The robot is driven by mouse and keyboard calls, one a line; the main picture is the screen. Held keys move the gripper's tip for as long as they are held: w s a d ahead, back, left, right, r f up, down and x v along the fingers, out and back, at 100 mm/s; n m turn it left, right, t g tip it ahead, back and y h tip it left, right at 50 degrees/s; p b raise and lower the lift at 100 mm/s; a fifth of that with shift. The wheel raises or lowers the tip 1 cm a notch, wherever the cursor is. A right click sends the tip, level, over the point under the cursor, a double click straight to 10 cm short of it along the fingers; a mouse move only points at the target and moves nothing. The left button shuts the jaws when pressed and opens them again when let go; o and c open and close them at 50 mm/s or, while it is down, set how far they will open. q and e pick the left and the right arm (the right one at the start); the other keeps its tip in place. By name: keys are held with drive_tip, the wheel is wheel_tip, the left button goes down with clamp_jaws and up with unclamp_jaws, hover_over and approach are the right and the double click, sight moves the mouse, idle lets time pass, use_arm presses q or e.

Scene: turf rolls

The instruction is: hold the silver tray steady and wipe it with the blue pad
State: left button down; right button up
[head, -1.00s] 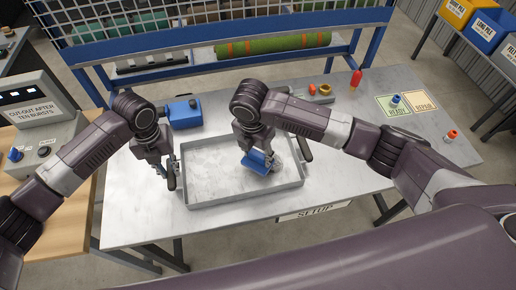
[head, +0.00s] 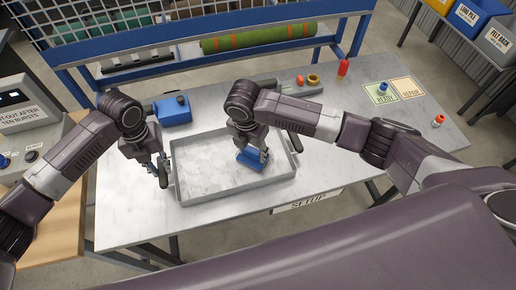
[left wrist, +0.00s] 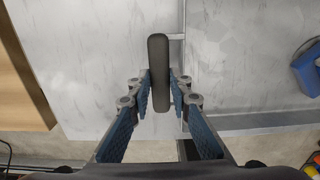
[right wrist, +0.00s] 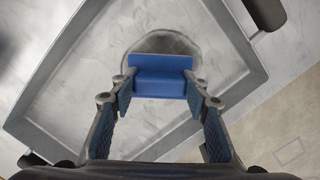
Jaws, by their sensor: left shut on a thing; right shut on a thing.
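The silver tray (head: 215,196) lies on the metal table, with pale streaks on its floor. My left gripper (left wrist: 160,88) is shut on the dark handle (left wrist: 158,50) at the tray's left side; in the head view this gripper (head: 160,172) is beside the left rim. My right gripper (right wrist: 158,85) is shut on the blue pad (right wrist: 160,82), inside the right half of the tray. The pad also shows in the head view (head: 252,159). A dark round smudge (right wrist: 190,45) shows around the pad's far side; the pad hides part of it. Contact under the pad is hard to tell.
A blue container (head: 173,110) stands behind the tray's left part. Beyond the tray's right side are a red bottle (head: 343,67) and the green and tan mats (head: 380,93) with a small blue-topped item. The table's right front is mostly clear.

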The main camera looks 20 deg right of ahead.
drive_tip(key=shift+a, duration=0.5)
drive_tip(key=shift+w+a, duration=0.15)
drive_tip(key=shift+w, duration=1.15)
drive_tip(key=shift+w+d, duration=0.1)
drive_tip(key=shift+d, duration=2.15)
drive_tip(key=a, duration=0.4)
drive_tip(key=shift+a, duration=0.15)
drive_tip(key=shift+a+r, duration=0.15)
wheel_tip(320, 180, up, 8)
